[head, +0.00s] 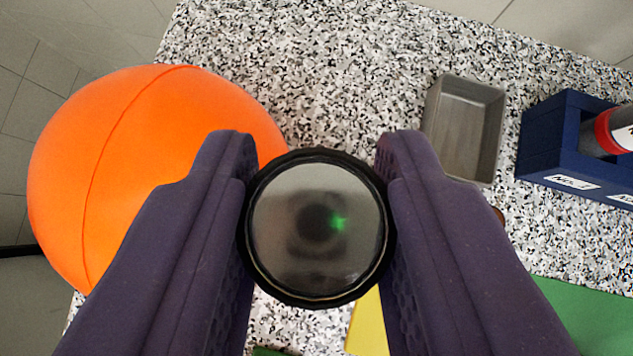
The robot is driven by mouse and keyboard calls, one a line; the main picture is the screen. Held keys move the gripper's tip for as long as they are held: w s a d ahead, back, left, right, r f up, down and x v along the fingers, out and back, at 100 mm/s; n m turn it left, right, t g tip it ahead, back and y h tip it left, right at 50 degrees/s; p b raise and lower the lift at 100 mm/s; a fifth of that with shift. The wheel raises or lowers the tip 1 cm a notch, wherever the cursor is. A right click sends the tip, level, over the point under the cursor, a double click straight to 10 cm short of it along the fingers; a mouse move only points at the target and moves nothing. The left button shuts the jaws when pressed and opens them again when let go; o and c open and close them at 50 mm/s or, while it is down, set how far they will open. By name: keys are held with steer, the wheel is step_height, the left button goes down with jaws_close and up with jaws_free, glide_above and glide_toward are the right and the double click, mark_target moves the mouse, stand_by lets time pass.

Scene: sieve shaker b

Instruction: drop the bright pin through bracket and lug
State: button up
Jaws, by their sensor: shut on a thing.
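My gripper (316,150) has two dark purple fingers, one on each side of a round thing (318,225) with a black rim and a shiny grey face. The fingers are shut on it. A dark blur and a small green glint show in its face, like a reflection. I see it end-on, so its length below the face is hidden, and I cannot tell whether it is the bright pin. I can make out no bracket or lug in the head view.
A large orange ball (130,160) stands close at the left. A grey open tray (434,120) lies right of the gripper. A labelled navy block (540,150) holds a red-banded cylinder (613,130). Yellow (368,325) and green (580,315) patches lie on the speckled worktop (330,60).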

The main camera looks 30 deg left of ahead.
steer(key=shift+s+d+r, duration=0.1)
steer(key=shift+s+r, duration=0.05)
steer(key=shift+s, duration=0.05)
steer(key=shift+w+f, duration=0.1)
steer(key=shift+f, duration=0.1)
step_height(320, 180, down, 6)
steer(key=b, duration=0.5)
steer(key=shift+r, duration=0.2)
steer(key=shift+f+b, duration=1.9)
steer(key=shift+f, duration=0.25)
stand_by(1.1)
steer(key=shift+r, duration=0.1)
steer(key=shift+r+p, duration=1.9)
steer(key=shift+p, duration=0.05)
steer(key=shift+f+b, duration=0.75)
steer(key=shift+f, duration=0.2)
stand_by(0.4)
